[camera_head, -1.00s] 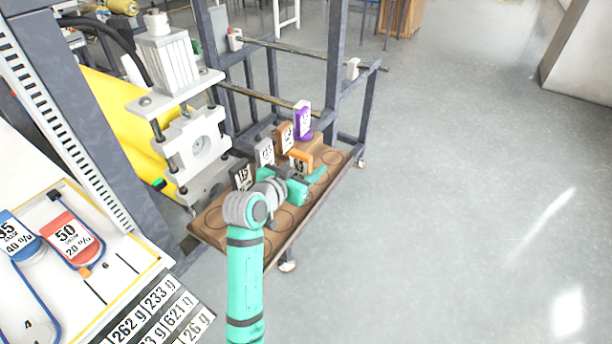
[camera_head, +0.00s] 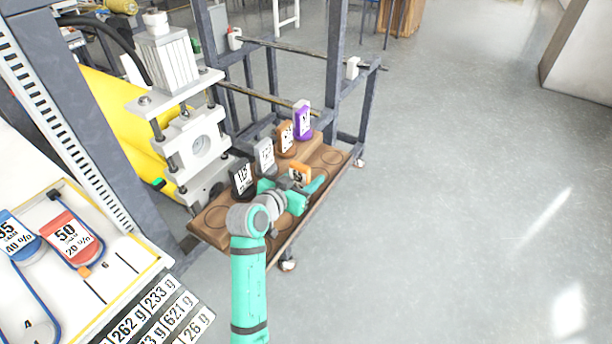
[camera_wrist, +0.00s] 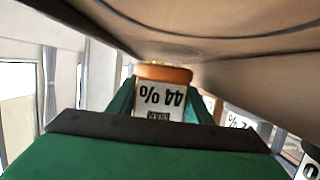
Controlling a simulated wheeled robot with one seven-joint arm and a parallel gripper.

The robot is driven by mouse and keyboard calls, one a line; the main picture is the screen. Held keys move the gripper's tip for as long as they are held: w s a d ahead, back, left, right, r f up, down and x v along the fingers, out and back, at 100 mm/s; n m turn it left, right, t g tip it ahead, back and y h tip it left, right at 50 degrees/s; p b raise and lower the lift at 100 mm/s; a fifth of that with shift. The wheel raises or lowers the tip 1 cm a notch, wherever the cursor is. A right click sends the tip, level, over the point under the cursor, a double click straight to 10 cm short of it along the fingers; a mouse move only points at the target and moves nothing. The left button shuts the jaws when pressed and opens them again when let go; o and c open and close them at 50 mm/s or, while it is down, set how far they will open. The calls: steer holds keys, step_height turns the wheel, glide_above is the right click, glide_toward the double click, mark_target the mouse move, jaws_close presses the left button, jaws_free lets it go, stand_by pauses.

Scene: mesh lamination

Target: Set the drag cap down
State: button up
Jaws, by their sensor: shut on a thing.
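The drag cap in hand is an orange cap (camera_head: 299,169) with a white label. My gripper (camera_head: 297,187) is shut on it, low over the front of the brown wooden shelf (camera_head: 213,224), which has dark circles marked on it. In the wrist view the orange cap (camera_wrist: 160,73) sits between the green fingers (camera_wrist: 163,103), its label reading 44 % upside down. A ringed brown surface (camera_wrist: 260,60) lies close by it. I cannot tell whether the cap touches the shelf. My gripper partly hides the cap's lower part in the head view.
Along the raised back row stand a black cap (camera_head: 241,178), a grey cap (camera_head: 265,156), an orange-brown cap (camera_head: 286,138) and a purple cap (camera_head: 303,118). A metal clamp unit (camera_head: 197,145) and frame posts (camera_head: 335,75) rise behind. Free circles show at the shelf's left and right ends.

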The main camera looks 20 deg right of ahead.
steer(key=o, duration=1.5)
steer(key=shift+f, duration=0.1)
steer(key=shift+c, duration=0.2)
steer(key=shift+r, duration=0.3)
steer(key=v, duration=1.2)
steer(key=shift+d+r, duration=0.1)
steer(key=shift+r, duration=0.25)
